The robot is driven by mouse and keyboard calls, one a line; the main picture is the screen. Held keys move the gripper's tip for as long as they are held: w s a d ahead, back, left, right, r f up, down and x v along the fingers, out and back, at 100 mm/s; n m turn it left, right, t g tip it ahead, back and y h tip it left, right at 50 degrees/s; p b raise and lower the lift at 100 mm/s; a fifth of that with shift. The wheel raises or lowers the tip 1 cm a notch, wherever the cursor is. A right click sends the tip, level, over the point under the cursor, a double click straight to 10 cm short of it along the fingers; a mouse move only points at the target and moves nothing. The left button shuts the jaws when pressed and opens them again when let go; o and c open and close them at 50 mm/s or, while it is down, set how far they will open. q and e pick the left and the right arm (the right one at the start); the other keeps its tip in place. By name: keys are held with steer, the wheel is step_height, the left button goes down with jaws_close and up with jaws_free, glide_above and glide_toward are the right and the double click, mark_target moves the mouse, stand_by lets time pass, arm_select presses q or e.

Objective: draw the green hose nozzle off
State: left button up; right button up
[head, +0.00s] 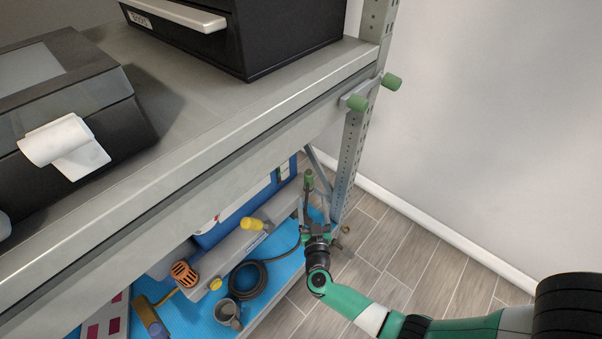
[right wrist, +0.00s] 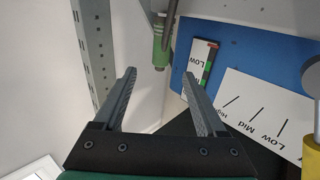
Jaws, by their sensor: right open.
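The green hose nozzle (head: 309,180) stands near the rack's end upright, just beyond my right gripper. In the right wrist view the green nozzle (right wrist: 161,53) shows at top centre, with a dark stem or hose running up from it. My right gripper (head: 316,226) is on the lower shelf level, by the upright. In the right wrist view its two fingers (right wrist: 160,90) are spread with nothing between them. The nozzle lies ahead of the fingertips, roughly in line with the gap and apart from both. My left gripper is not in view.
A perforated upright (right wrist: 93,45) stands left of the fingers. A blue panel with a Low/Mid/High label (right wrist: 262,115) is to the right. A yellow knob (head: 253,224), orange fitting (head: 184,273) and coiled dark hose (head: 248,281) lie lower. The upper shelf (head: 190,160) overhangs.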

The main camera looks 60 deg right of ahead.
mark_target(309, 180)
steer(key=b+x, duration=0.3)
steer(key=x, duration=0.2)
steer(key=shift+w+d+f, duration=0.15)
steer(key=shift+d, duration=0.35)
steer(key=b+x, duration=0.4)
steer(key=shift+w+d, duration=0.2)
steer(key=shift+w, duration=0.2)
steer(key=shift+w+d, duration=0.1)
steer(key=shift+d, duration=0.15)
steer(key=shift+a+r, duration=0.1)
steer(key=shift+r, duration=0.1)
jaws_close()
